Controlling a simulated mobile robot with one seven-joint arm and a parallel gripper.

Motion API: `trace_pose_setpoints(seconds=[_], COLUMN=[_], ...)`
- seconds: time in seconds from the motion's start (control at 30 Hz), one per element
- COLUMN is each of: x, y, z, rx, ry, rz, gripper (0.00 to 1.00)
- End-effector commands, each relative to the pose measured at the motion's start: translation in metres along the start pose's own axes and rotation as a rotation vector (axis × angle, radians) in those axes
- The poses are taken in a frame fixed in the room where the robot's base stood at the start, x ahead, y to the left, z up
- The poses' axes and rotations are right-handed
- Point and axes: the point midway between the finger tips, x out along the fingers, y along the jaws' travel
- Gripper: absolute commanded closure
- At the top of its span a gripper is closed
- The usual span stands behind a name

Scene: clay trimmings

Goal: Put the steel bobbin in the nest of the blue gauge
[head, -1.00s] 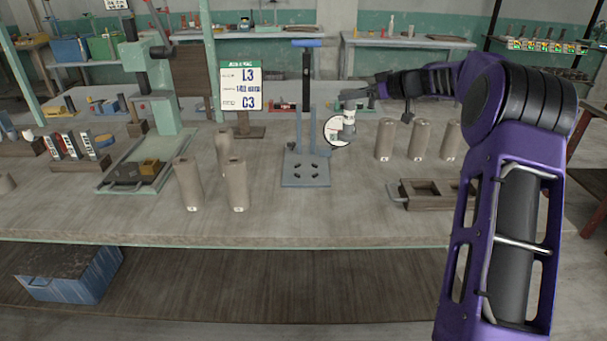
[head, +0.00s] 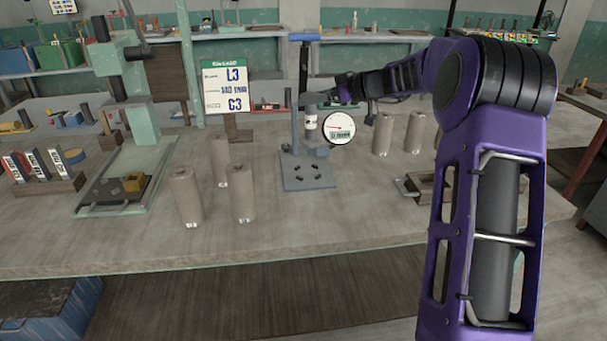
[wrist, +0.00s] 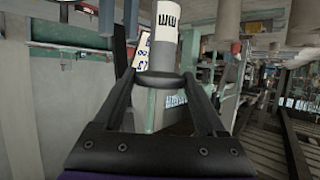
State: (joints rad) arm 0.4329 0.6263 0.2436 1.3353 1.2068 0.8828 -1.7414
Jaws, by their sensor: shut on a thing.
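The steel bobbin (head: 311,129), a grey cylinder with a pale label band, is upright in my gripper (head: 312,103). In the wrist view the bobbin (wrist: 163,50) stands between the two dark fingers (wrist: 160,85). The blue gauge (head: 304,178) has a flat base plate, an upright post and a blue top handle (head: 304,37). Its round white dial (head: 339,128) is just right of the bobbin. The bobbin appears beside the post and above the plate's level. The nest is not clearly visible, and I cannot tell whether the bobbin touches the gauge.
Tan cylinders (head: 187,196) stand left of the gauge, and others (head: 383,134) stand to its right. A wooden tray (head: 428,184) is at the right, partly behind my arm. A sign board (head: 224,86) stands behind. The bench front (head: 330,222) is clear.

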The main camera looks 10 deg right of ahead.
Motion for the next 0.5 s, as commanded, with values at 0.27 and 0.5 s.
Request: trace_pose_setpoints(seconds=[0.27,0.5], x=[0.007,0.021], y=[-0.005,-0.006], z=[0.012,0.044], rx=[-0.002,-0.001], ry=[0.000,0.001], rz=[-0.006,-0.007], gripper=[1.00,1.00])
